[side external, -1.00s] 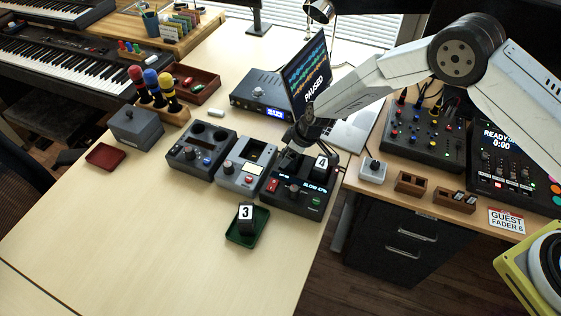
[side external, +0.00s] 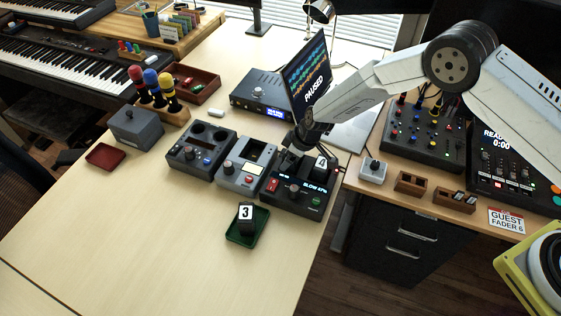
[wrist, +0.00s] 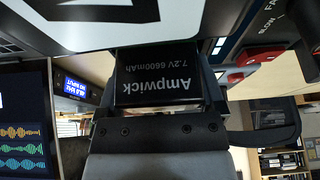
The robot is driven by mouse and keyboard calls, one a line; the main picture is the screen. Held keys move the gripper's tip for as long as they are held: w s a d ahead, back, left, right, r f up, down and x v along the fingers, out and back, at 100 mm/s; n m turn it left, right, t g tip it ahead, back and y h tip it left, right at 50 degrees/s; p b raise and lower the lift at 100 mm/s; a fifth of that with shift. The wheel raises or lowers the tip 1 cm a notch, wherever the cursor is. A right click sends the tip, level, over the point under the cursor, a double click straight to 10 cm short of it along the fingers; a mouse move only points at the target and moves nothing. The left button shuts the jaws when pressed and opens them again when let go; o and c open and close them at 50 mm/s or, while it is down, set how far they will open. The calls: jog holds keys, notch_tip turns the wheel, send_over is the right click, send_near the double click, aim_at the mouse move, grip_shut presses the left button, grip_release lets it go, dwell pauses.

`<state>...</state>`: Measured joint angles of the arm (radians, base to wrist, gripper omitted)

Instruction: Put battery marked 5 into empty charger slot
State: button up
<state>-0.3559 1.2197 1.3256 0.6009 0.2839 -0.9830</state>
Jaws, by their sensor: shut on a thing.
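My gripper (side external: 289,163) is shut on a dark battery, low over the left part of the black charger (side external: 300,212). In the wrist view the held battery (wrist: 158,80) shows an upside-down label, "Ampwick 7.2V 6600mAh"; its number is hidden. I cannot tell how deep it sits in the charger slot. The battery marked 4 (side external: 321,163) stands upright in the charger's right slot, just right of my gripper. The charger has a lit display, a red switch at the left and a knob. The battery marked 3 (side external: 246,213) stands in a green tray (side external: 238,238) in front.
Two grey devices (side external: 242,180) (side external: 198,160) stand close at the charger's left. An open laptop (side external: 308,75) and a blue-lit box (side external: 262,95) are behind. A red tray (side external: 105,157) lies far left. The front left of the table is clear.

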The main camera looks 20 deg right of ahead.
jog(key=o, duration=1.3)
jog(key=shift+v, duration=5.5)
jog(key=s+d+r+m+h, duration=0.1)
jog(key=s+d+r+m, duration=0.2)
jog(key=s+d, duration=0.3)
jog(key=s+d+r+m+h, duration=0.1)
jog(key=s+d+r+m, duration=0.2)
jog(key=s+d+r, duration=0.2)
jog(key=s+d+r+m+h, duration=0.1)
jog(key=s+d+r+m, duration=0.2)
jog(key=s+d, duration=0.6)
jog(key=shift+s+r+g, duration=0.15)
jog(key=shift+s+r, duration=0.1)
jog(key=shift+s, duration=0.45)
jog(key=shift+s+r+g, duration=0.15)
jog(key=shift+s+r, duration=0.1)
jog(key=shift+s, duration=0.45)
